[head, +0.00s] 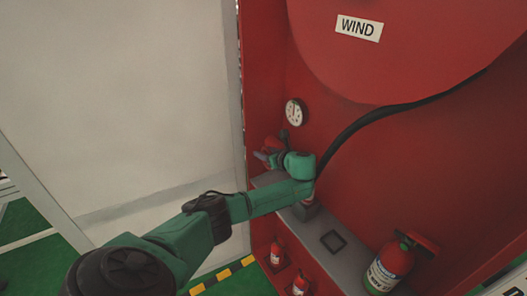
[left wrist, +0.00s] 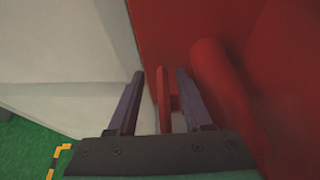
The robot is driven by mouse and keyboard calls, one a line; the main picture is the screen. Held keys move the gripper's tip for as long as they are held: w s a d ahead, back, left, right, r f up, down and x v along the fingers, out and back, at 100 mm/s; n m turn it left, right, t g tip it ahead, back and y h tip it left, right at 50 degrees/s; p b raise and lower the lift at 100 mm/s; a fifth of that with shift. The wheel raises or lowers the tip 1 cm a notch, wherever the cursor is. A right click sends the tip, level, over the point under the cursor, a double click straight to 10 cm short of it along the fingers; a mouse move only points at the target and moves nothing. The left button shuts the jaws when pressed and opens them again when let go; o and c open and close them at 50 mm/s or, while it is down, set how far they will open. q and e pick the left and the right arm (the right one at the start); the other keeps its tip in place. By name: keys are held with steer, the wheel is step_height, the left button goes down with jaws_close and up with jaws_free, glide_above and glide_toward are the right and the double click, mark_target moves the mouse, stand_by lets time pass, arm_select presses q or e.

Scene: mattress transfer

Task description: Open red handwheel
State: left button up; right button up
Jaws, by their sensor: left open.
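My left arm reaches into the red cabinet in the head view. My left gripper (head: 264,157) is beside a small red part below the gauge, which I take to be the red handwheel (head: 271,143); the wrist partly hides it. In the left wrist view my left gripper (left wrist: 160,73) is open. A narrow red piece (left wrist: 164,98), likely the handwheel seen edge-on, shows between its two dark fingers, with gaps on both sides. I cannot tell any contact. My right gripper is not in view.
A thick red pipe (left wrist: 216,82) stands just right of the fingers. The cabinet has a round gauge (head: 294,112), a black hose (head: 372,118) and a grey shelf (head: 350,262). A fire extinguisher (head: 388,268) stands at right. A pale wall panel (head: 120,110) is at left.

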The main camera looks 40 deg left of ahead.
arm_select(q)
steer(key=shift+w+a+f, duration=0.15)
steer(key=shift+a+f, duration=0.1)
steer(key=shift+a, duration=0.2)
steer(key=shift+w+a+f, duration=0.2)
steer(key=shift+f, duration=0.05)
steer(key=shift+w+f, duration=0.1)
steer(key=shift+w, duration=0.05)
steer(key=c, duration=0.4)
jaws_close()
steer(key=shift+y+b, duration=0.3)
steer(key=shift+b, duration=0.05)
steer(key=shift+y, duration=0.3)
steer(key=shift+d+r, duration=0.1)
steer(key=shift+r, duration=0.2)
steer(key=shift+o, duration=2)
jaws_free()
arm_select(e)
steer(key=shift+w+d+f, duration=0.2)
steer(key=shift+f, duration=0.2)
